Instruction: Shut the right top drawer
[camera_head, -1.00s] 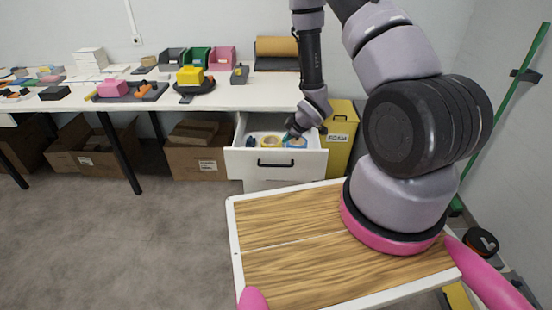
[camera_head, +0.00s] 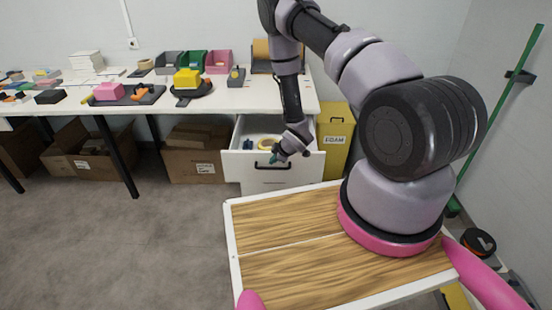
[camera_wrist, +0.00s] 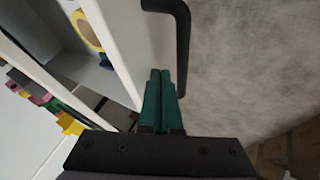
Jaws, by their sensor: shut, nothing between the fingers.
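The right top drawer (camera_head: 240,167) is a white drawer under the right end of the worktable, and it stands pulled out. A yellow tape roll (camera_head: 267,143) and other small items lie inside it. Its black handle (camera_head: 273,164) is on the front face; it also shows in the wrist view (camera_wrist: 183,45). My gripper (camera_head: 275,158) is at the drawer front, beside the handle. In the wrist view its green fingers (camera_wrist: 160,80) are together and empty, close to the drawer front (camera_wrist: 125,50). I cannot tell whether they touch it.
A yellow bin (camera_head: 335,140) stands right of the drawer. Cardboard boxes (camera_head: 190,165) sit under the table to the left. The worktable (camera_head: 230,100) holds coloured bins and trays. My wooden-topped base lies in front of the drawer; open grey floor (camera_head: 130,240) is at left.

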